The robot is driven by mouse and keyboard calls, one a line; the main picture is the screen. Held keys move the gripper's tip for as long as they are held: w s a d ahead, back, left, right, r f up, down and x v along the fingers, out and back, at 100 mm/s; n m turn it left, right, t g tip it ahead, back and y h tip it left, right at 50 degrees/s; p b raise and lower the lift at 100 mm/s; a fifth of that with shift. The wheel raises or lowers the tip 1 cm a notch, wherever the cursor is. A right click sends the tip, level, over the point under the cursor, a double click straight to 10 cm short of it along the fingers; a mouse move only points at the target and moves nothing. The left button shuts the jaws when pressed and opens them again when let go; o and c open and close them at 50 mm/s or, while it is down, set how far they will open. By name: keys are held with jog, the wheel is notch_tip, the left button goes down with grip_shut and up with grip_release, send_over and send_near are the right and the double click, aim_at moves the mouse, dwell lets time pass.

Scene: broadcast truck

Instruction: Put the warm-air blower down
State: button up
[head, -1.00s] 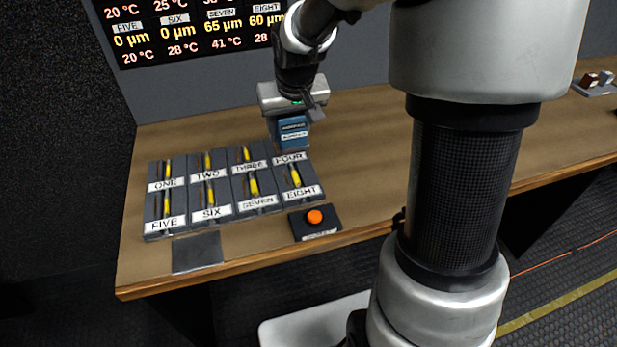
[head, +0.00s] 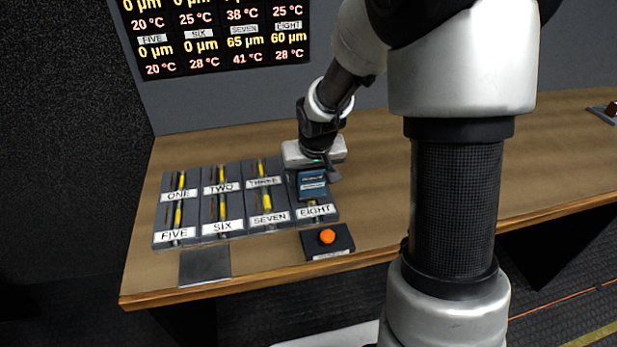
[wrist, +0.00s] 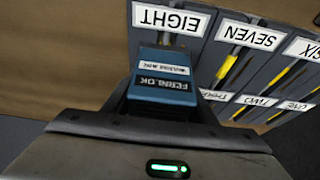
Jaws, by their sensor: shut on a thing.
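The warm-air blower, a blue box-shaped tool with a dark label (head: 312,184), is held in my gripper (head: 316,166). It also shows in the wrist view (wrist: 163,84), gripped at the near end. My gripper is shut on it, with the fingers mostly hidden. In the head view the blower hangs in front of the right end of the slotted grey units, covering FOUR and the upper part of EIGHT (head: 316,211). I cannot tell its exact height or whether it touches anything. In the wrist view it overlaps the unit EIGHT (wrist: 170,20).
Several numbered grey units with yellow strips, such as SIX (head: 222,227), stand in two rows on the wooden bench (head: 400,225). A black box with an orange button (head: 327,237) and a dark square plate (head: 205,266) lie in front. A readings screen (head: 215,45) hangs behind. Bench right of the units is clear.

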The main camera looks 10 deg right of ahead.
jog(key=shift+r, duration=0.1)
jog(key=shift+f+b, duration=0.3)
jog(key=shift+b, duration=0.05)
jog(key=o, duration=1.5)
jog(key=shift+r, duration=0.15)
